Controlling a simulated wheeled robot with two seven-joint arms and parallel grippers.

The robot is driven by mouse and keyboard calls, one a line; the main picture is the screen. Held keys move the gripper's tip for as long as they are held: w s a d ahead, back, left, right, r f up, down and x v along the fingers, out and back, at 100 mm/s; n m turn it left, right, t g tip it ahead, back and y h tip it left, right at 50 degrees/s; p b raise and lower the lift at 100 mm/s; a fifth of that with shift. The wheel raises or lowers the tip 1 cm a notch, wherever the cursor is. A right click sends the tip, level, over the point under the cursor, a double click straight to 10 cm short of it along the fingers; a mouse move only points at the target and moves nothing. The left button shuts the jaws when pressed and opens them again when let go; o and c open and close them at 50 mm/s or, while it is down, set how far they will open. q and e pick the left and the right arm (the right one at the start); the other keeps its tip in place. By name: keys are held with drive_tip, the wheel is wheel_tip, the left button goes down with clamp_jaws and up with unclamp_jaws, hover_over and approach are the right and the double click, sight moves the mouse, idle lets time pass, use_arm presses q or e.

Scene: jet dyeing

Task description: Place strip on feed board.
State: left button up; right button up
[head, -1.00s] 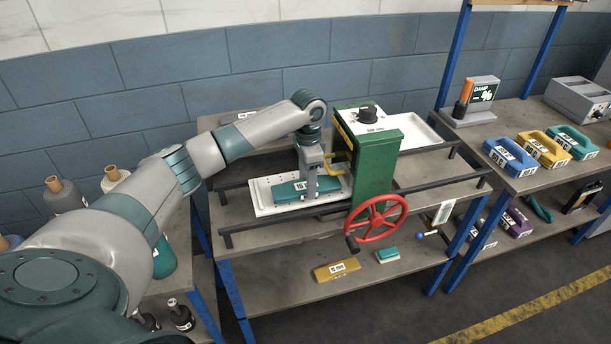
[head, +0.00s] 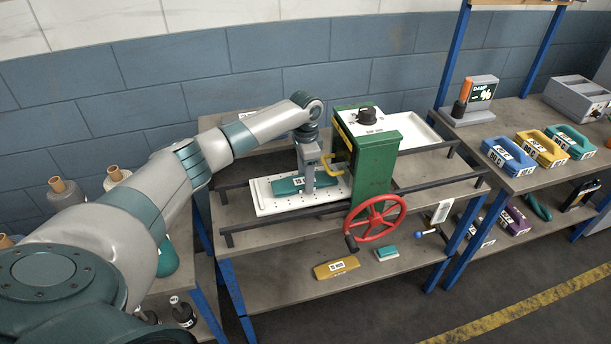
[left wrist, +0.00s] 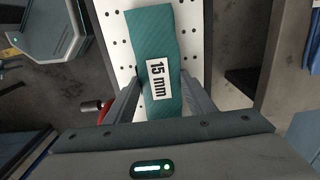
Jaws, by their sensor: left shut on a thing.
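The teal strip (head: 290,186) lies over the white perforated feed board (head: 264,209) on the left side of the green roller machine. In the left wrist view the strip (left wrist: 151,30) carries a "15 mm" label, and the dotted board (left wrist: 113,35) shows behind it. My left gripper (head: 309,188) points down and is shut on the strip, with a finger on each side of it in the left wrist view (left wrist: 157,100). Whether the strip touches the board is hard to tell. My right gripper is not in view.
The green machine (head: 374,165) with a red handwheel (head: 375,218) stands just right of the gripper. Dark rails (head: 275,229) run along the bench. A yellow block (head: 336,268) and a small teal block (head: 386,253) lie on the lower shelf. A white tray (head: 407,131) is beyond the machine.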

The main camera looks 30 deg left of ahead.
use_arm(q)
drive_tip(key=shift+f, duration=0.1)
drive_tip(key=o, duration=1.1)
drive_tip(key=shift+r+b, duration=1.6)
drive_tip(key=shift+r, duration=4.55)
